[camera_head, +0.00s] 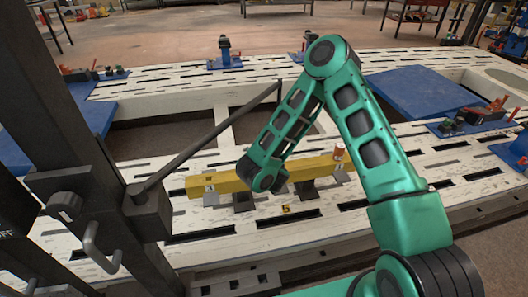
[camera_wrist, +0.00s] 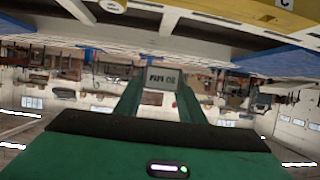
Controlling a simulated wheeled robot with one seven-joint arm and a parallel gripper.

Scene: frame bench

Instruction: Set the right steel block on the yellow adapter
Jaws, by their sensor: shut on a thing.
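A long yellow bar (camera_head: 220,183), which I take for the yellow adapter, lies across the white slotted bench. Its edge with a "C" tag also shows at the top of the wrist view (camera_wrist: 268,16). Dark supports, one left (camera_head: 243,203) and one right (camera_head: 305,192), show under it; I cannot tell if either is a steel block. The green end of my arm covers the bar's middle and hides my gripper in the head view. In the wrist view my gripper (camera_wrist: 160,82) is shut on a pale, dark-lettered block (camera_wrist: 161,76), perhaps the steel block, away from the bar.
The white slotted bench (camera_head: 225,232) has open gaps in its frame. A dark post with a slanting rod (camera_head: 215,132) stands at the left. Blue plates (camera_head: 415,92) and clamps (camera_head: 485,112) lie at the right. A small orange piece (camera_head: 338,153) is at the bar's right end.

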